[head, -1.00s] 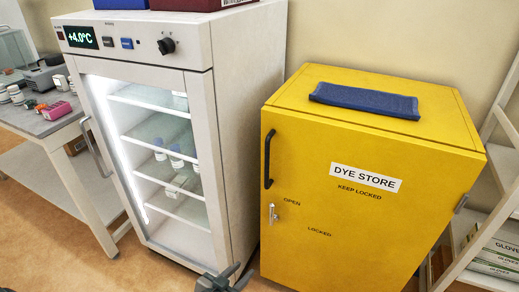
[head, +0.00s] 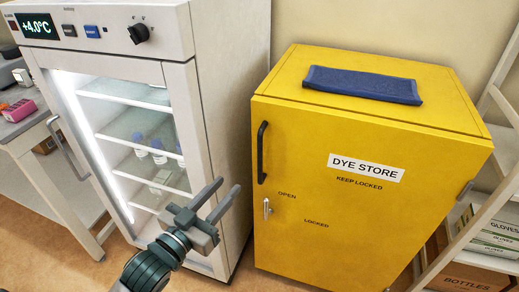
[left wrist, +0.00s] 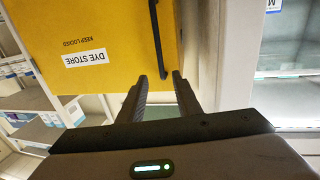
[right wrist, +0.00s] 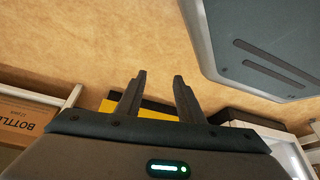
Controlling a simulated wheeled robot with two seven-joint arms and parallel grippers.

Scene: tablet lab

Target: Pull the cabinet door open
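The yellow cabinet (head: 375,185) labelled DYE STORE stands on the floor with its door shut. Its black bar handle (head: 262,152) is upright on the door's left edge. A small silver latch (head: 267,207) sits below the handle, beside the word OPEN. My left gripper (head: 226,190) is open and empty, left of the handle and in front of the fridge. In the left wrist view the handle (left wrist: 158,40) lies ahead of my left gripper's spread fingers (left wrist: 160,76), not touching them. My right gripper (right wrist: 159,77) is open and empty over the floor, outside the head view.
The white glass-door fridge (head: 215,130) stands close on the cabinet's left. A folded blue cloth (head: 362,84) lies on the cabinet top. A shelf rack with boxes (head: 495,238) stands on the right. Some floor in front is clear.

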